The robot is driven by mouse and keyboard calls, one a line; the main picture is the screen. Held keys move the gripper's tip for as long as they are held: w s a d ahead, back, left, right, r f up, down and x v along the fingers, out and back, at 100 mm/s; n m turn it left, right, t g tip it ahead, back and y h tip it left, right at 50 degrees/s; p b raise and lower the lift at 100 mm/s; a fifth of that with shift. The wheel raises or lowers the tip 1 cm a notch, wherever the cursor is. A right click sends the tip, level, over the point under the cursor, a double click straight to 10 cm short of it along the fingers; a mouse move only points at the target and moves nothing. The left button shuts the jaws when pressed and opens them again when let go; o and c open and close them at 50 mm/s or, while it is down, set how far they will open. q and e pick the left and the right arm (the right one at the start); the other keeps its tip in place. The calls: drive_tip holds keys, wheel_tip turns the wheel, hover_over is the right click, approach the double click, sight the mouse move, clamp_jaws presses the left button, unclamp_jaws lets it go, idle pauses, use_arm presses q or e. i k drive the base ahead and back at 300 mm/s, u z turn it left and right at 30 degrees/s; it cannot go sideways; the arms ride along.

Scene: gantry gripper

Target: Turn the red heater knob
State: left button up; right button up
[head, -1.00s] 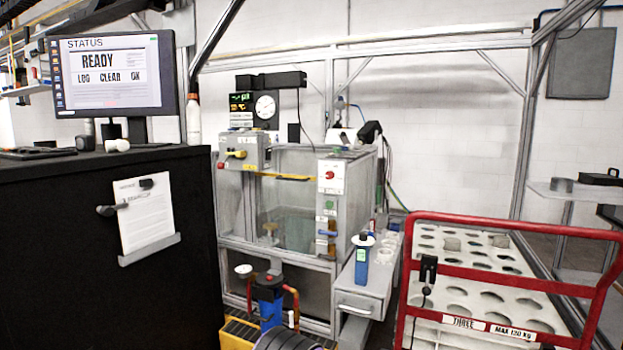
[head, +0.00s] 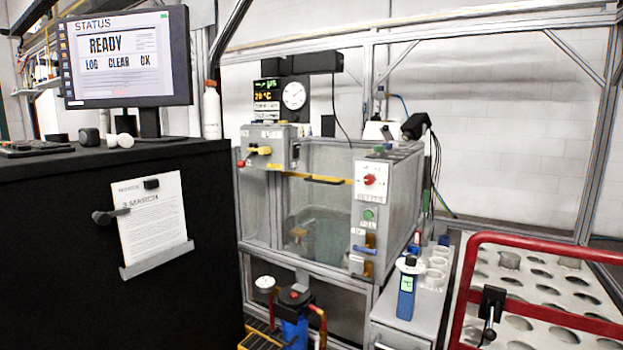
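The red heater knob (head: 369,180) sits on a white plate on the upper right front post of a glass-walled tank (head: 320,222). A green button (head: 368,214) is just below it, and a blue handle (head: 365,249) is lower on the same post. The knob is small in view, so its exact setting cannot be read. Neither of my grippers shows in the head view.
A black cabinet (head: 60,260) with a monitor (head: 125,55) stands at the left. A red-railed cart (head: 480,262) stands at the right. A drawer unit (head: 400,325) with a blue handheld device (head: 406,290) and a blue filter housing (head: 295,330) are before the tank.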

sight(370, 179)
drive_tip(key=u, duration=0.05)
drive_tip(key=i, duration=0.9)
drive_tip(key=z, duration=0.4)
